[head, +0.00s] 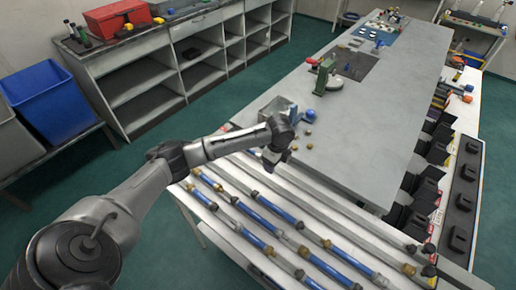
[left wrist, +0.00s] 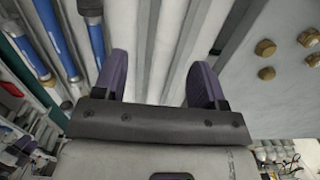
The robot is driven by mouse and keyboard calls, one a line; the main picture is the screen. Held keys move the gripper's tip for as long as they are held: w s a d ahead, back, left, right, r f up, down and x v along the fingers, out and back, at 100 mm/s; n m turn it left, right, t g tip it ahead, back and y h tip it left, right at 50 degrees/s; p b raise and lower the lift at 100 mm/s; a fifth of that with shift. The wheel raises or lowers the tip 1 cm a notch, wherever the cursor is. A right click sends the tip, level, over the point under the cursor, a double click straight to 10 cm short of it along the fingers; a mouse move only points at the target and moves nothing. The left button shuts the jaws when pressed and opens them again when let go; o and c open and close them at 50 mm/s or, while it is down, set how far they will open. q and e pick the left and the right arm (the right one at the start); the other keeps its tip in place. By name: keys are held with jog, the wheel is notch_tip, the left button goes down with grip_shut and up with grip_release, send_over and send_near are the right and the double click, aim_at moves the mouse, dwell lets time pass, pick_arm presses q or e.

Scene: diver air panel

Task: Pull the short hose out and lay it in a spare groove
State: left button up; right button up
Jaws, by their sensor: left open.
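Several blue hoses (head: 252,239) with brass and grey end fittings lie in the pale grooved rack (head: 385,250) at the front of the bench. I cannot tell for sure which one is the short hose. My left gripper (head: 272,160) is over the rack's far edge, near the grey bench top. In the left wrist view its two purple fingers (left wrist: 162,78) are spread, with only bare pale grooves between them. Blue hoses (left wrist: 57,40) lie to the left of the fingers there. My right gripper is not in view.
A grey bench top (head: 370,130) adjoins the rack, with a green tool (head: 323,75) and small brass fittings (left wrist: 265,48) on it. Black holders (head: 425,180) line the bench's right side. Grey shelving (head: 190,60) and a blue bin (head: 48,98) stand at left.

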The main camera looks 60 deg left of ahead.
pick_arm(q)
notch_tip(320, 180, up, 3)
jog(key=b, duration=0.6)
send_over(257, 154)
jog(key=shift+h, duration=0.3)
notch_tip(257, 154, down, 13)
jog(key=b, duration=0.4)
jog(key=shift+w+f, duration=0.1)
jog(key=shift+f, duration=0.1)
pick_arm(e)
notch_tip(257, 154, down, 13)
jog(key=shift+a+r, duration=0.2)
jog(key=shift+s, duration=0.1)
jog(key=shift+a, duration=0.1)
pick_arm(q)
jog(key=c, duration=1.2)
